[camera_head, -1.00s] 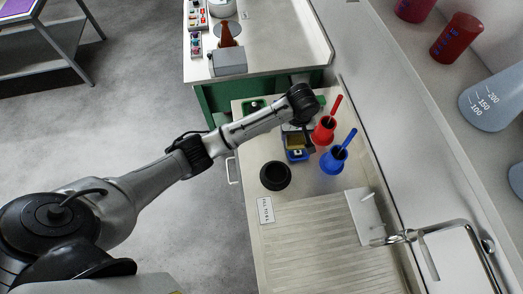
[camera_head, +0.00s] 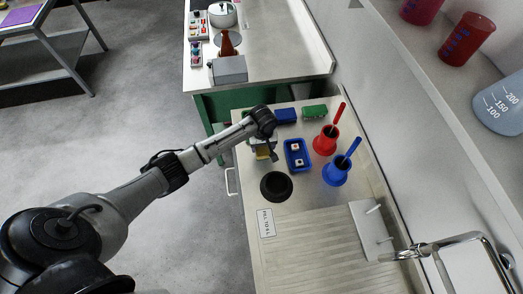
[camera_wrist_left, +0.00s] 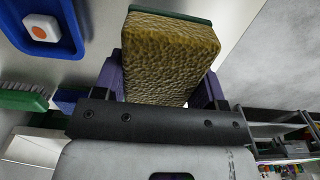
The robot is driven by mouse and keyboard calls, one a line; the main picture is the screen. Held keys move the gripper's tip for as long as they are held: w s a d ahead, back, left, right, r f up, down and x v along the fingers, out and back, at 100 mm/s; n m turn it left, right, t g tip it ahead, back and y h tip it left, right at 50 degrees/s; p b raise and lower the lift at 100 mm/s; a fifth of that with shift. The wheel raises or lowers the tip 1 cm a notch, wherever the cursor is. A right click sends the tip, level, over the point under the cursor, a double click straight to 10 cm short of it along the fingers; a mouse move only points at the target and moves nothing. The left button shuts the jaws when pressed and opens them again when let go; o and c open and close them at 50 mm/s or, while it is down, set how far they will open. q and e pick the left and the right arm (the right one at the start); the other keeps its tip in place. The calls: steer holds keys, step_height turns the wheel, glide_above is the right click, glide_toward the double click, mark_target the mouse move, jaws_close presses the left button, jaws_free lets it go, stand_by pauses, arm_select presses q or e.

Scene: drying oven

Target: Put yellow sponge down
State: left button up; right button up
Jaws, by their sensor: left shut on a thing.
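The yellow sponge (camera_wrist_left: 170,60) with a green layer along one face is clamped between the fingers of my left gripper (camera_wrist_left: 165,85) in the left wrist view. In the head view my left gripper (camera_head: 262,146) is over the far left part of the counter, left of the blue tray. A bit of the sponge (camera_head: 263,154) shows below the gripper there; the arm covers the rest. I cannot tell whether the sponge touches the counter. My right gripper is in neither current view.
The blue tray (camera_head: 299,167) holds small white blocks. Behind it lie a blue item (camera_head: 286,115) and a green one (camera_head: 314,112). Red (camera_head: 325,143) and blue (camera_head: 336,173) holders with brushes stand right. A black round container (camera_head: 275,186) stands in front, near a label card (camera_head: 266,223).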

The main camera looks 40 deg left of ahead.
mark_target(262, 151)
arm_select(q)
steer(key=shift+a+f, duration=0.2)
steer(key=shift+a, duration=0.05)
step_height(262, 151, down, 4)
steer(key=shift+r+b, duration=0.25)
steer(key=shift+b, duration=0.25)
steer(key=shift+f, duration=0.2)
steer(key=shift+f, duration=0.1)
steer(key=shift+f, duration=0.1)
steer(key=o, duration=1)
steer(key=shift+o, duration=0.2)
